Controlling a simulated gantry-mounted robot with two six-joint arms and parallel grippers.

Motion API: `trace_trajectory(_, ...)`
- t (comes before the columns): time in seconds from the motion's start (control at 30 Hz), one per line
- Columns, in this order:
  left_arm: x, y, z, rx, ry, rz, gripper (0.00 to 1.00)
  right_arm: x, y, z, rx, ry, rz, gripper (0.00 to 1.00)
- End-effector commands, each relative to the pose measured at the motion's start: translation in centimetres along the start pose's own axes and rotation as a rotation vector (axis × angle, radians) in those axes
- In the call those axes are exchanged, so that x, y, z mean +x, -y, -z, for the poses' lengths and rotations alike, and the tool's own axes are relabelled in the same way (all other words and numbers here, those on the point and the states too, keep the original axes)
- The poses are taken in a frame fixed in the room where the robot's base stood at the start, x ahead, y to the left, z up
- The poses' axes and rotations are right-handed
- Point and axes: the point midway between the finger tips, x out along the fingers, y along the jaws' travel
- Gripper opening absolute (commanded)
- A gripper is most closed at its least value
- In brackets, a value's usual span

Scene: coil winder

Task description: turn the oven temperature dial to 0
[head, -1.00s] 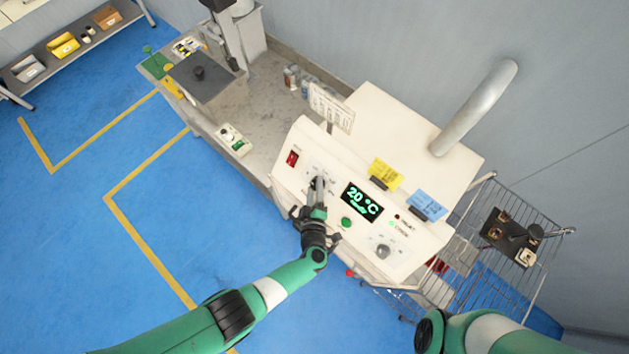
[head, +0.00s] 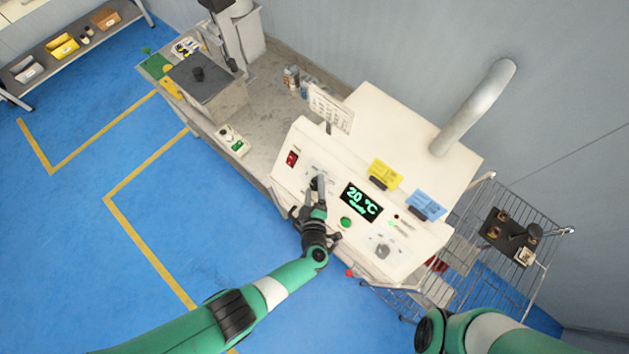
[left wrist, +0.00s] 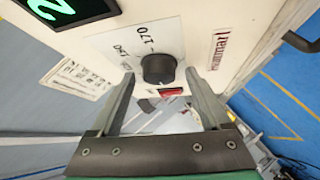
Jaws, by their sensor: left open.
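The oven (head: 355,222) is a cream box with a sloped control panel. I cannot read exactly where the dial points. My left gripper (head: 319,184) is at this dial, on the panel's left part, and mostly hides it in the head view. In the left wrist view the open fingers (left wrist: 159,80) stand either side of the dial, with visible gaps. The display (head: 361,202) reads 20 °C. My right gripper is out of view; only part of that arm shows.
A red switch (head: 292,158) is left of the dial. A green button (head: 346,223) and a second knob (head: 383,251) are to the right. Yellow (head: 385,174) and blue (head: 426,205) tags stand on the panel's top edge. A wire rack (head: 540,240) is at the right.

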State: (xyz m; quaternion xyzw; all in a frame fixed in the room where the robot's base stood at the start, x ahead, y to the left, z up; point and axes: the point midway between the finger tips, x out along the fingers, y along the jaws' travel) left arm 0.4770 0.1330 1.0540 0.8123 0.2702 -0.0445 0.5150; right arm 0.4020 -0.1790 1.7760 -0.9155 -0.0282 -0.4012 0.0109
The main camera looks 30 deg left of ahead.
Motion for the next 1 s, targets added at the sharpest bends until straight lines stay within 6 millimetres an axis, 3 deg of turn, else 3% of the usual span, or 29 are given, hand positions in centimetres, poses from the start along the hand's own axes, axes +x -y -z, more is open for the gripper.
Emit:
trace_trajectory(0.17, -2.1, -0.4, 0.1, 0.002, 0.003, -0.001, 0.81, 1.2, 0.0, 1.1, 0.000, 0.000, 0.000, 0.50)
trace_trajectory(0.4, -7.8, -0.5, 0.1, 0.003, 0.006, -0.003, 0.81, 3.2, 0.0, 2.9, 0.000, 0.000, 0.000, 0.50)
trace_trajectory(0.6, -11.0, -0.2, 0.0, 0.001, 0.003, -0.002, 0.81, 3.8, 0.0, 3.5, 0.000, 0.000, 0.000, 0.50)
trace_trajectory(1.0, -11.6, 0.0, 0.0, 0.000, 0.000, 0.001, 0.81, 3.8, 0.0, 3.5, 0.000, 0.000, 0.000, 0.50)
